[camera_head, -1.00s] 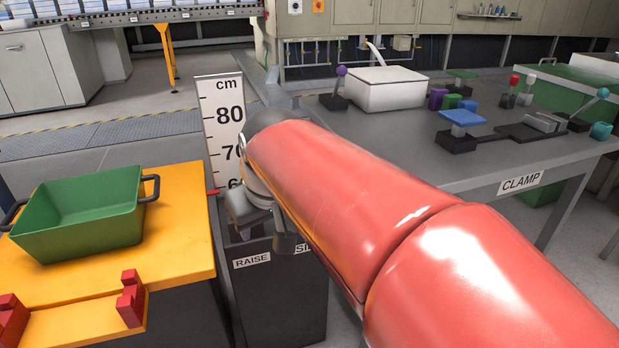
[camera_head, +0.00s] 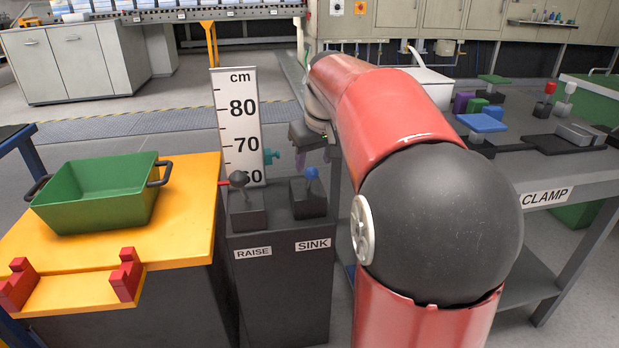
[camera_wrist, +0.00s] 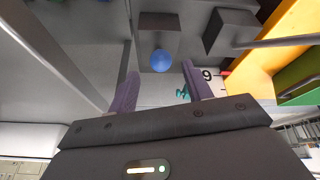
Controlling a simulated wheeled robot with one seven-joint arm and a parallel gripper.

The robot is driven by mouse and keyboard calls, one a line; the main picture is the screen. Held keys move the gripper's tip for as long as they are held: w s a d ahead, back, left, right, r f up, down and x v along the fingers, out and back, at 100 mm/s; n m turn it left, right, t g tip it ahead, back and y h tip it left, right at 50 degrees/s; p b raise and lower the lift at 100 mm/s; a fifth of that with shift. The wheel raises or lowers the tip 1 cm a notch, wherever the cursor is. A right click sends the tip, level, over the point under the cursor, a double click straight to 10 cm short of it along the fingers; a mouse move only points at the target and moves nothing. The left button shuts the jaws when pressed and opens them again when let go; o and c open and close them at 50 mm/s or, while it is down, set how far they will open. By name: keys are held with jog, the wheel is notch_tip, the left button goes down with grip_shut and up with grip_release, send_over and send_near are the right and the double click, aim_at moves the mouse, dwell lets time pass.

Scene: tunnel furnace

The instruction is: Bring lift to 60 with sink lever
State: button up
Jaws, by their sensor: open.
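The sink lever, with its blue knob (camera_head: 312,174), stands on a dark box above the SINK label (camera_head: 313,245). The blue knob also shows in the wrist view (camera_wrist: 160,60), ahead of the gap between my fingers. My gripper (camera_head: 300,158) is open and empty, behind and above the sink lever in the head view; its two purple fingers show in the wrist view (camera_wrist: 160,88). The lift is a yellow platform (camera_head: 190,215). Its red pointer (camera_head: 224,183) is near the 60 label on the white cm scale (camera_head: 236,125); the exact reading is unclear.
The raise lever, with a dark knob (camera_head: 238,179), stands just left of the sink lever. A green pan (camera_head: 95,205) sits on the yellow platform. To the right is a grey table (camera_head: 590,165) with a CLAMP label and several coloured parts. A teal part (camera_head: 271,157) shows behind the levers.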

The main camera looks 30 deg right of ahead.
aim_at(311, 172)
jog(key=x, duration=0.7)
jog(key=shift+w+f+b, duration=0.1)
jog(key=shift+f+b, duration=0.1)
jog(key=shift+b, duration=0.2)
jog(key=shift+a, duration=0.1)
grip_shut()
